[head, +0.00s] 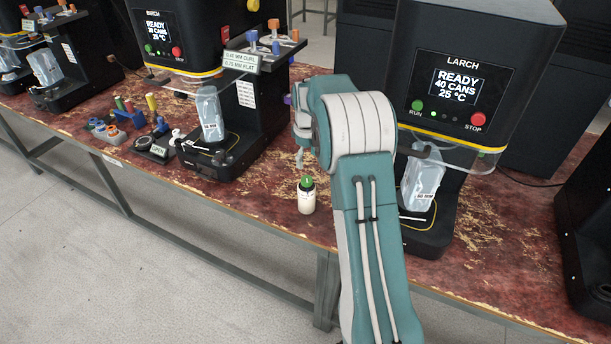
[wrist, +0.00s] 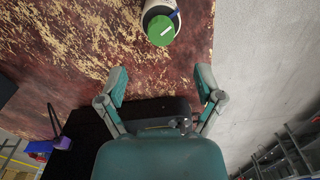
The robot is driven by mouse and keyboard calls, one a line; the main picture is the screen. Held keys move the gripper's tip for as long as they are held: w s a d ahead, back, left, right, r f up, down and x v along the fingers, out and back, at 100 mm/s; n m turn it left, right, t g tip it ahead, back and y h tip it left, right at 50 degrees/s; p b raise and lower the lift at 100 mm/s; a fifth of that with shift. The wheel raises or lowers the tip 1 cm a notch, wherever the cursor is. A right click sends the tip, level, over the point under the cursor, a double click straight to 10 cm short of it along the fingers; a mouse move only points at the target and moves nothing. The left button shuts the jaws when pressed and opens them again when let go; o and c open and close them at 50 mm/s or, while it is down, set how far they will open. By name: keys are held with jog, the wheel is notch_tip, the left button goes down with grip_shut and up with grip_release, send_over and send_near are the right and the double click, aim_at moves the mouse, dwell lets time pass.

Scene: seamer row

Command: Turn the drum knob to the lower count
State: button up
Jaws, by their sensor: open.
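A small white drum (head: 306,203) stands upright on the worn red bench, with a green knob (head: 306,183) on top. In the wrist view the green knob (wrist: 160,31) bears a white line, with a small blue mark beside it; no numbers are readable there. My gripper (wrist: 161,83) is open and empty, its two fingers apart and short of the drum. In the head view it is partly hidden by my arm, above the drum. The LARCH screen (head: 458,86) reads 40 CANS. The BIRCH screen (head: 160,32) shows a count that looks like the thirties.
Coloured-handled tools and an OPEN sign (head: 158,150) lie at the left. A purple knob (wrist: 62,143) shows in the wrist view. Bench around the drum is clear; its front edge is close.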

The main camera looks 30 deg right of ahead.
aim_at(306, 178)
notch_tip(306, 178, down, 8)
jog(key=shift+a, duration=0.1)
jog(key=c, duration=1.2)
